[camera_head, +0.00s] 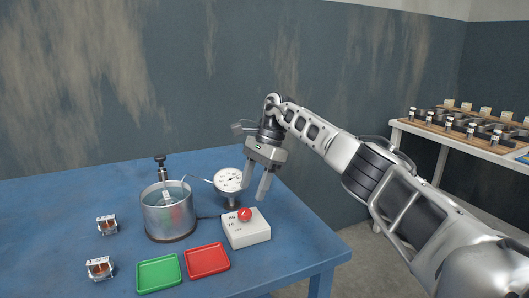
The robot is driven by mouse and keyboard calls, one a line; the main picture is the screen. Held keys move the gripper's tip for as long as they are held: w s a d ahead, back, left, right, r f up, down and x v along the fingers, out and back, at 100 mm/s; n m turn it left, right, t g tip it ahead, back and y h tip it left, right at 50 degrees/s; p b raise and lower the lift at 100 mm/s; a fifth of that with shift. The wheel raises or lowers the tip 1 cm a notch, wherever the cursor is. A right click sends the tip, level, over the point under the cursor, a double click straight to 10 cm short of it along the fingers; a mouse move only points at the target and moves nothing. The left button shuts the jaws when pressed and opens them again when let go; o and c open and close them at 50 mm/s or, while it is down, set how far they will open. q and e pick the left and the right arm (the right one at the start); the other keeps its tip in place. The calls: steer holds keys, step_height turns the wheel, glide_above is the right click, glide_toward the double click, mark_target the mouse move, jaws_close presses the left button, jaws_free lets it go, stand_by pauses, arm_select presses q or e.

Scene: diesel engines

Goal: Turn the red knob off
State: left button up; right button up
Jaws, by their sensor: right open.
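The red knob (245,214) sits on top of a white box (247,232) with small dark markings, near the right edge of the blue table. My right gripper (255,190) points down above and slightly behind the knob, with its two fingers spread apart. It holds nothing and appears clear of the knob. A round white dial gauge (229,179) stands just behind the box, beside the gripper's left finger. My left gripper is not in view.
A metal pot (168,213) with liquid stands left of the box. Green (158,273) and red (207,260) trays lie in front. Two small copper-coloured parts (107,225) (100,268) lie at left. A bench with several fixtures (468,126) stands at right. The table's back left is clear.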

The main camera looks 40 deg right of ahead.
arm_select(q)
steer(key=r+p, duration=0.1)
steer(key=p, duration=0.2)
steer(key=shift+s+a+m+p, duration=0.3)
arm_select(e)
steer(key=v, duration=1)
steer(key=shift+r, duration=0.1)
